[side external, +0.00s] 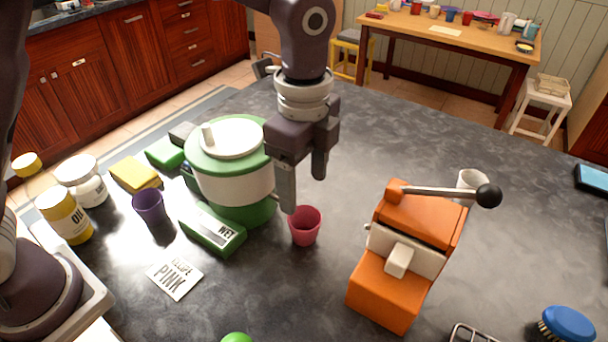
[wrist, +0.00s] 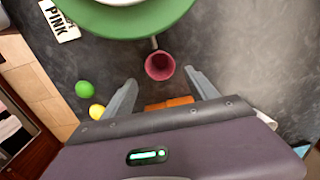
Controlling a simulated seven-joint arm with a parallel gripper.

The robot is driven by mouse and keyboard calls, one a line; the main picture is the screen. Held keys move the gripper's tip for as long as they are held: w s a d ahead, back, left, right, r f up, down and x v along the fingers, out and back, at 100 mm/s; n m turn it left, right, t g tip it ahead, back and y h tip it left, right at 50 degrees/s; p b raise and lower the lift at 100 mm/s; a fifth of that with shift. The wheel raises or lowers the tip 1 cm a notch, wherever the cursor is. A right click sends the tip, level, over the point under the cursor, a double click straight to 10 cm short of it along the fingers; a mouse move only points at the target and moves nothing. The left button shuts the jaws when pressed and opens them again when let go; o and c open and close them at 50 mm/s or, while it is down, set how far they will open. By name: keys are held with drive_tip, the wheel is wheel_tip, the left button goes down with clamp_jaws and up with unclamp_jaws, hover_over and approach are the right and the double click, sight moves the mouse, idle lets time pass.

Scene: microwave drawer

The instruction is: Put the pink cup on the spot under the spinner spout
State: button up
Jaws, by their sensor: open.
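The pink cup (side external: 305,226) stands upright on the dark counter, right of the green-and-white spinner (side external: 232,178). It also shows in the wrist view (wrist: 160,66), its open mouth up. There a short grey spout (wrist: 154,43) sticks out from the spinner's green rim toward the cup. The cup is at or just past the spout's tip; I cannot tell whether it is squarely under it. My gripper (side external: 304,193) is open above the cup. In the wrist view its fingers (wrist: 160,79) are on either side, just short of the cup, with no clear contact.
An orange machine (side external: 407,255) with a black-knobbed lever stands to the right. A green box marked WET (side external: 212,230), a purple cup (side external: 149,205) and a card reading PINK (side external: 174,278) lie left. A blue brush (side external: 567,323) is at lower right. The counter behind the orange machine is mostly clear.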

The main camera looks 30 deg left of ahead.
drive_tip(key=shift+r, duration=0.7)
drive_tip(key=s+a+r+n, duration=0.2)
drive_tip(key=a, duration=0.1)
drive_tip(key=s+a+r+n+t, duration=0.1)
drive_tip(key=s+a+r+n, duration=0.1)
drive_tip(key=a+r, duration=0.1)
drive_tip(key=s+a+r+n+t, duration=0.1)
drive_tip(key=a+r+n, duration=0.1)
drive_tip(key=a+r, duration=0.1)
drive_tip(key=shift+s+a+r, duration=0.15)
drive_tip(key=shift+s+a, duration=0.05)
drive_tip(key=shift+s, duration=0.2)
drive_tip(key=s+a+n+t, duration=0.1)
drive_tip(key=s+a+n, duration=0.3)
drive_tip(key=s+n, duration=0.2)
drive_tip(key=s+a+n+t, duration=0.2)
drive_tip(key=s+a+n, duration=0.3)
drive_tip(key=s, duration=0.3)
drive_tip(key=shift+s+n+t, duration=0.3)
drive_tip(key=shift+n, duration=0.2)
